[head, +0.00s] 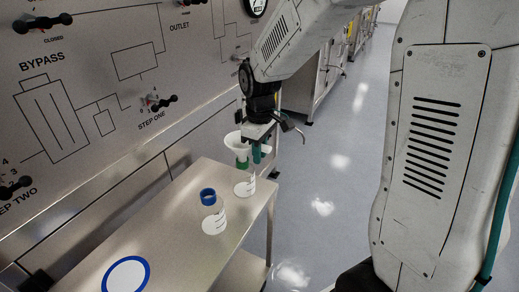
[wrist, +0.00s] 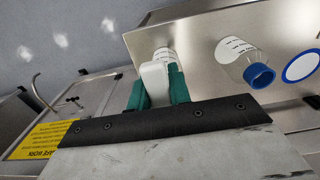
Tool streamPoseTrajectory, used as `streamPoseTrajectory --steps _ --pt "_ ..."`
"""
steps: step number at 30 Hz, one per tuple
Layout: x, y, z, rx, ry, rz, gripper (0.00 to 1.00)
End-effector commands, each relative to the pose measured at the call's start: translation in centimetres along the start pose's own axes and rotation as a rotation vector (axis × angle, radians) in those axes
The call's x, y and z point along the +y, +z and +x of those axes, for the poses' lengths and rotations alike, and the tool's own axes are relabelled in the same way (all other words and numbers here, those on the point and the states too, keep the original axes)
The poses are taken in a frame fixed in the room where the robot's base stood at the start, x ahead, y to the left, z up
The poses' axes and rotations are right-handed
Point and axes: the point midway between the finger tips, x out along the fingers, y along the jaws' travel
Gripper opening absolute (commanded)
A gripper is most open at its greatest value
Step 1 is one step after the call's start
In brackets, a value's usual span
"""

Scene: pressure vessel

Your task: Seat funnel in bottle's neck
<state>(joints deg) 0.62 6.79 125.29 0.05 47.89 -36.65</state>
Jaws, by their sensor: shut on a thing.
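The white funnel (head: 234,141) is upright, mouth up, above the far end of the steel table. My gripper (head: 254,155) has green fingers and is shut on the funnel; in the wrist view a white part of the funnel (wrist: 155,84) sits between the fingertips.
A white disc with a blue rim (head: 126,275) lies at the near end. A steel panel with valve handles (head: 90,90) rises on the left. Open floor lies right of the table.

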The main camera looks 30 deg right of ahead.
Motion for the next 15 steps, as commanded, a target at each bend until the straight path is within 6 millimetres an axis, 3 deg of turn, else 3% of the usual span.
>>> streamPoseTrajectory --steps 15 --pt "0.0 0.0 1.3 0.000 0.000 0.000 0.00"
